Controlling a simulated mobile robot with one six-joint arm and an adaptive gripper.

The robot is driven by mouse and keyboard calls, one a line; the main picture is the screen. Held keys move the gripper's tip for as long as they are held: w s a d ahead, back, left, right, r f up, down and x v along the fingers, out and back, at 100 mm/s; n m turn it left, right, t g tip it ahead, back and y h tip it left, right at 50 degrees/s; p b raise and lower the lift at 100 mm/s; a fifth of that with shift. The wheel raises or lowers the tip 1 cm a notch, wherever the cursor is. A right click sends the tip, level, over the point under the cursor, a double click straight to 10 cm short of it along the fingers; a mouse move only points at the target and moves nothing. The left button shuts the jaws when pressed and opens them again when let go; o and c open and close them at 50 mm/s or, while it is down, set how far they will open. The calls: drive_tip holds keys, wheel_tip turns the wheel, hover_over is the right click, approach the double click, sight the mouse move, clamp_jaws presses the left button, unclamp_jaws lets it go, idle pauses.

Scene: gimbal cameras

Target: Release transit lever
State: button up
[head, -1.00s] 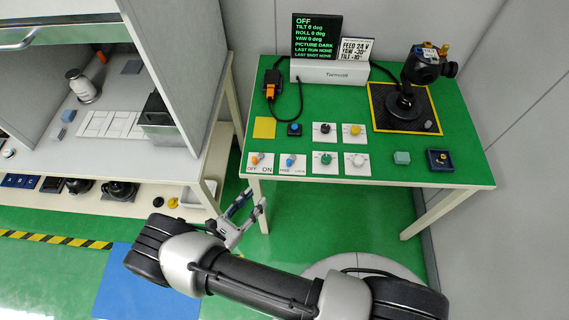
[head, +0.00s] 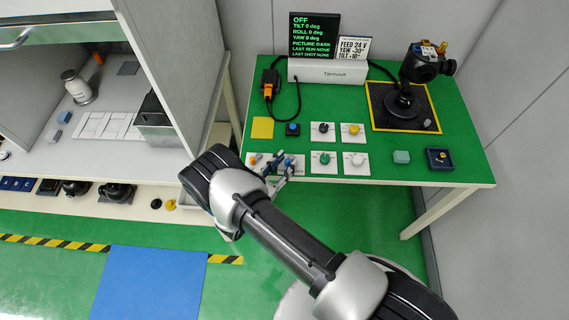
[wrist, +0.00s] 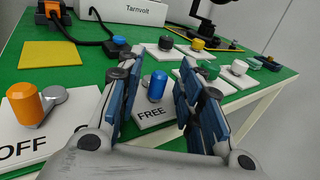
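The transit lever appears to be the blue knob (wrist: 157,85) on a white plate marked FREE (wrist: 158,112), at the front edge of the green bench. My gripper (wrist: 160,78) is open, with one finger left and one right of the blue knob in the wrist view. A gap shows on both sides of the knob, and I see no contact. In the head view my gripper (head: 277,166) is over the same plate and partly hides it. The word LOCK on the plate is hidden now.
An orange knob (wrist: 27,104) on the OFF/ON plate stands close on the left. Plates with black, yellow, green and white knobs (head: 325,158) sit to the right and behind. A gimbal camera (head: 422,66) stands on a black mat. The screen (head: 314,37) reads OFF.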

drive_tip(key=shift+c, duration=0.6)
clamp_jaws()
